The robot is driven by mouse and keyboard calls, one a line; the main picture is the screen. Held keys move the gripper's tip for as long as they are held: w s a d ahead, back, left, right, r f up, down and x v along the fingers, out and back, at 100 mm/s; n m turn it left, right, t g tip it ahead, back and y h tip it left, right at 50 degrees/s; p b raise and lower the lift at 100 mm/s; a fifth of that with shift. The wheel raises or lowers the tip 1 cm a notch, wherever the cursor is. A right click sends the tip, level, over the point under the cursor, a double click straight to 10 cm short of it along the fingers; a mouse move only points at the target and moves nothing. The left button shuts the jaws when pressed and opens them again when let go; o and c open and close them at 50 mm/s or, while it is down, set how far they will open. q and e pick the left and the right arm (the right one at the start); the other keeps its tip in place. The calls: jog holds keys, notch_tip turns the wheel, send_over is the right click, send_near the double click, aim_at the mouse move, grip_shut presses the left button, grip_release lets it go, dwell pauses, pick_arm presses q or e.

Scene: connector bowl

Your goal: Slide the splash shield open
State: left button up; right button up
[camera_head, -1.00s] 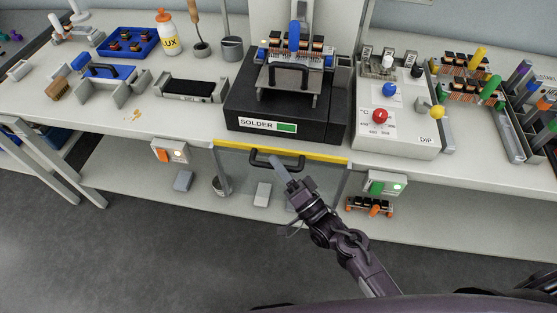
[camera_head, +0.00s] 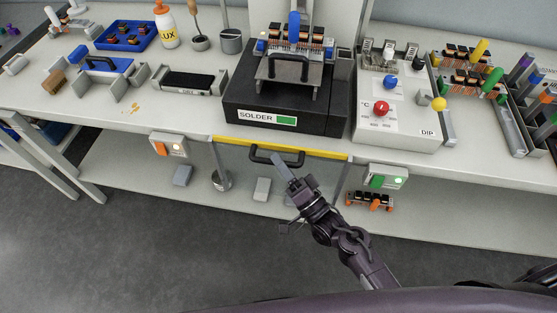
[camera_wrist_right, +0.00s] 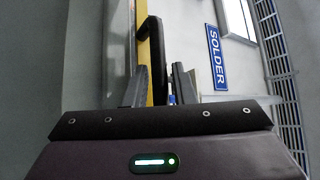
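The splash shield is a clear panel (camera_head: 240,168) with a yellow top edge (camera_head: 235,142), hanging below the bench's front edge under the solder machine. A black bar handle (camera_head: 262,155) sits on its front near the top. In the right wrist view the handle (camera_wrist_right: 156,35) and the yellow edge (camera_wrist_right: 142,20) run upright. My right gripper (camera_head: 290,168) is at the right part of the handle; its fingers (camera_wrist_right: 160,85) are apart. The handle lies close to the left finger there; I cannot tell whether they touch. My left gripper is not in view.
The black solder machine (camera_head: 245,95) stands above the shield. A box with an orange switch (camera_head: 170,147) hangs at left, one with a green switch (camera_head: 385,178) at right. A lower shelf (camera_head: 120,165) holds small blocks. The floor in front is clear.

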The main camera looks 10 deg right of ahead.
jog(key=b+v, duration=0.1)
jog(key=v, duration=0.6)
dwell(0.3)
jog(key=s+d+f+n+g+h, duration=0.1)
jog(key=s+d+f+g+h, duration=0.15)
jog(key=f, duration=0.65)
jog(key=s+d+f+n+g+h+p, duration=0.1)
jog(key=s+f+n+g+h, duration=0.15)
jog(key=f, duration=0.75)
jog(key=s+d+f+g+h, duration=0.1)
jog(key=s+f+g+h, duration=0.15)
jog(key=f, duration=0.65)
jog(key=s+d+f+n+g+h, duration=0.1)
jog(key=s+d+f+g, duration=0.2)
jog(key=s+f, duration=0.2)
jog(key=s+d+f+n+g+h, duration=0.2)
jog(key=s+f+g, duration=0.2)
jog(key=s, duration=0.7)
jog(key=s+d+f+n+g+h, duration=0.2)
jog(key=s+d+f+g, duration=0.1)
jog(key=s+f, duration=0.4)
jog(key=shift+s+d+f+p, duration=0.35)
jog(key=shift+s, duration=0.3)
